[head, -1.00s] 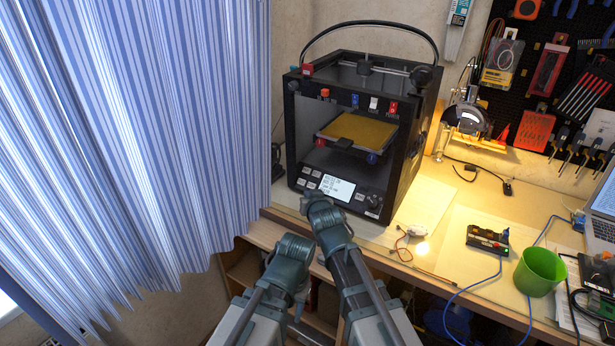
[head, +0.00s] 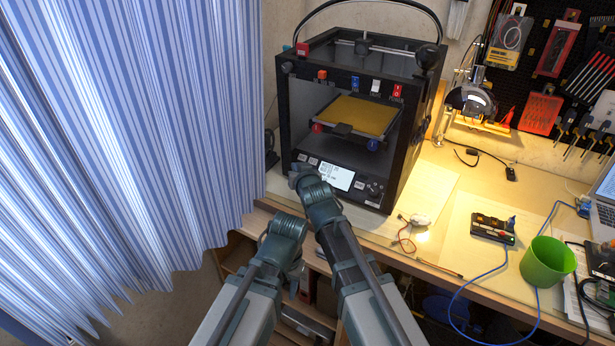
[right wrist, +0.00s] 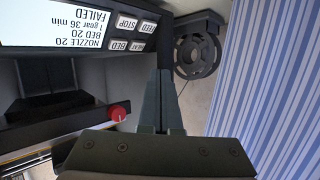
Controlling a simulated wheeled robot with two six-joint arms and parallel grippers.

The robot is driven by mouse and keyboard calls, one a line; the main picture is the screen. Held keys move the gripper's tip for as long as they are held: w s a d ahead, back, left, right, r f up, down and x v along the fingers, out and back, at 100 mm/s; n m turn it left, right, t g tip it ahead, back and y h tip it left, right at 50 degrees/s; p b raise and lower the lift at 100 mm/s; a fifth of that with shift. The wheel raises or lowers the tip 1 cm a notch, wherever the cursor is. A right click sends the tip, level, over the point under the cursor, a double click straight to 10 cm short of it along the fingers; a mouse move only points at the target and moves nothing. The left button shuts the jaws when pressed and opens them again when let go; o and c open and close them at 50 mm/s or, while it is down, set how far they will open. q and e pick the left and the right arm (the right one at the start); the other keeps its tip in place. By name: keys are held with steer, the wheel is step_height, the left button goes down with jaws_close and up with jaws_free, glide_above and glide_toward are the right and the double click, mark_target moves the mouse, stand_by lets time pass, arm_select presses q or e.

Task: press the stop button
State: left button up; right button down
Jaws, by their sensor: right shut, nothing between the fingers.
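The stop button (right wrist: 127,22) is a small grey key labelled STOP beside the printer screen, upside down in the right wrist view. The feed button (right wrist: 147,27) is beside it, with other keys in the adjoining row. In the head view my right gripper (head: 299,174) is in front of the panel's left part and hides the lower keys. Its fingers (right wrist: 163,82) are closed together and empty, to the right of the keys in the wrist view. I cannot tell whether they touch the panel. My left arm's end (head: 284,228) is low at the bench edge; its fingers are not distinct.
The black 3D printer (head: 282,115) stands on the bench. Its lit screen (head: 337,175) reads FAILED in the wrist view. A red knob (right wrist: 118,113) sits near the fingers. A striped curtain (head: 130,130) hangs at left. A green cup (head: 547,262) and cables lie to the right.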

steer(key=shift+w+d+f+b, duration=0.4)
steer(key=shift+w+f+b, duration=0.25)
steer(key=shift+f+b, duration=0.2)
steer(key=shift+w+d+f+b, duration=0.35)
steer(key=shift+w+f+b, duration=0.35)
steer(key=shift+f, duration=0.3)
steer(key=shift+w+d+f+b, duration=0.4)
steer(key=shift+w+f+b, duration=0.25)
steer(key=shift+f+b, duration=0.2)
steer(key=shift+f, duration=0.15)
steer(key=shift+w+d+f, duration=0.15)
steer(key=shift+w+f, duration=0.05)
steer(key=shift+w+d+f+b, duration=0.15)
steer(key=shift+w+f+b, duration=0.2)
steer(key=shift+b, duration=0.25)
stand_by(0.6)
steer(key=shift+s+r, duration=0.15)
steer(key=shift+s+a+r+p, duration=0.3)
steer(key=shift+s+r+p, duration=0.2)
steer(key=shift+p, duration=0.2)
steer(key=shift+w, duration=0.1)
